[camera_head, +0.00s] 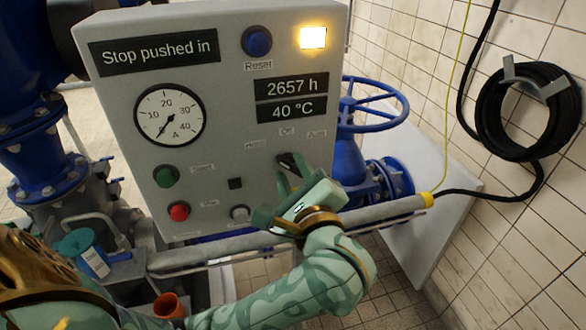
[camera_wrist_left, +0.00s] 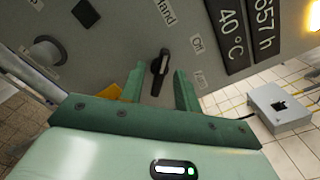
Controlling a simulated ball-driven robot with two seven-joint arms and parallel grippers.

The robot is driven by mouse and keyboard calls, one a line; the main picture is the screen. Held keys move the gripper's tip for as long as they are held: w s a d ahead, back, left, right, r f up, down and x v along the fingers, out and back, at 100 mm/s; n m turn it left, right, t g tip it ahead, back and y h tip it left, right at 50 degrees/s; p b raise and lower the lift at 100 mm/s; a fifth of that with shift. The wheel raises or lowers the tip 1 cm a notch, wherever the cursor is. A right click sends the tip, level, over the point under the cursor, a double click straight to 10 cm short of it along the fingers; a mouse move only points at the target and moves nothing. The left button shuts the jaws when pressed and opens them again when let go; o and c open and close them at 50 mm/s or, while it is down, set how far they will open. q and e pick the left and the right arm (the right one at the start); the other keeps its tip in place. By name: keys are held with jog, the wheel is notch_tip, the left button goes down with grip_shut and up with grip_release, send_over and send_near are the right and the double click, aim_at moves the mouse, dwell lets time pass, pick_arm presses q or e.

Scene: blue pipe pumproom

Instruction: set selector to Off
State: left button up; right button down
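The selector is a black bar knob (camera_head: 287,160) on the grey control panel (camera_head: 235,110), below the Hand, Off and Auto labels (camera_head: 287,132). In the left wrist view the knob (camera_wrist_left: 159,68) lies with one end toward the Hand label (camera_wrist_left: 165,12), turned away from the Off label (camera_wrist_left: 197,44). My left gripper (camera_head: 288,183) is at the panel, just below the knob in the head view. Its green fingers (camera_wrist_left: 158,88) are open, one on each side of the knob, with gaps showing on both sides. It holds nothing. My right gripper is in neither view.
A green Start button (camera_head: 166,176), a red button (camera_head: 179,211) and a grey knob (camera_head: 240,213) sit left of the gripper. A grey pipe (camera_head: 215,249) crosses below the panel. A blue handwheel valve (camera_head: 372,104) stands to the right. The lamp (camera_head: 313,38) is lit yellow.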

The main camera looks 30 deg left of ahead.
pick_arm(q)
grip_shut()
jog(key=shift+m, duration=0.3)
jog(key=m+p, duration=0.2)
jog(key=m, duration=0.2)
jog(key=shift+d+r, duration=0.1)
jog(key=shift+r, duration=0.05)
jog(key=m+p, duration=0.2)
jog(key=m, duration=0.1)
jog(key=shift+m, duration=0.6)
jog(key=shift+w+p, duration=0.1)
jog(key=shift+p, duration=0.25)
